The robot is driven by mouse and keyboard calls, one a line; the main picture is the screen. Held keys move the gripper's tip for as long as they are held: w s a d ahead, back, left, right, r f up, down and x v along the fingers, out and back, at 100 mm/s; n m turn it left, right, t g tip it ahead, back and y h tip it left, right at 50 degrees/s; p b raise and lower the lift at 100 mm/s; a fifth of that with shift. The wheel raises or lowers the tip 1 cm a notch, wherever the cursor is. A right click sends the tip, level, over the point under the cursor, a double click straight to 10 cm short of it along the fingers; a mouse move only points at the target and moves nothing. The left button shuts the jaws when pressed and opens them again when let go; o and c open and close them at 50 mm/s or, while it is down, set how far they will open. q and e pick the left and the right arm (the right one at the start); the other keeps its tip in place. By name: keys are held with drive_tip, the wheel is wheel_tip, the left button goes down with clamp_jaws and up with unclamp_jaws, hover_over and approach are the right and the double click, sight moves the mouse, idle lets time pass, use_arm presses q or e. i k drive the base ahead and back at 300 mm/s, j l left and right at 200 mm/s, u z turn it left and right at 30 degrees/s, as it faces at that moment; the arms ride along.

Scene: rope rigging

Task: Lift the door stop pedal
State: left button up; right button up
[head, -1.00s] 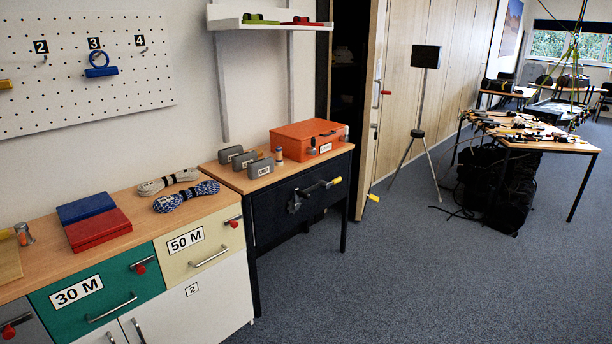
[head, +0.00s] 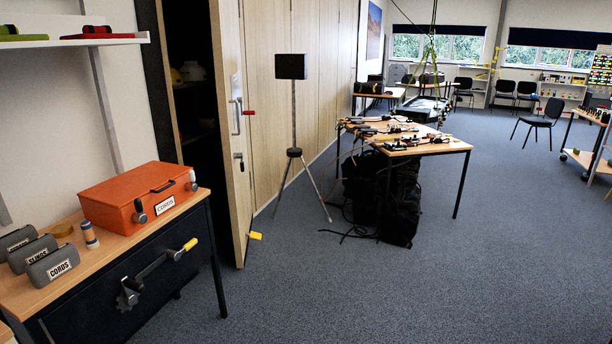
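The door stop pedal (head: 255,236) is a small yellow piece at the foot of the open wooden door (head: 230,130), low over the carpet. It sticks out from the door's bottom edge, left of the tripod. Neither of my grippers is in the head view.
An orange box (head: 139,195) and several grey cases sit on a bench at left, with a yellow-handled crank (head: 187,247) on its front. A tripod (head: 294,152) stands behind the pedal. A cluttered table (head: 440,149) is beyond. The carpet (head: 330,290) in front is clear.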

sight(256, 236)
drive_tip(key=i+z, duration=0.15)
drive_tip(key=i, duration=1.85)
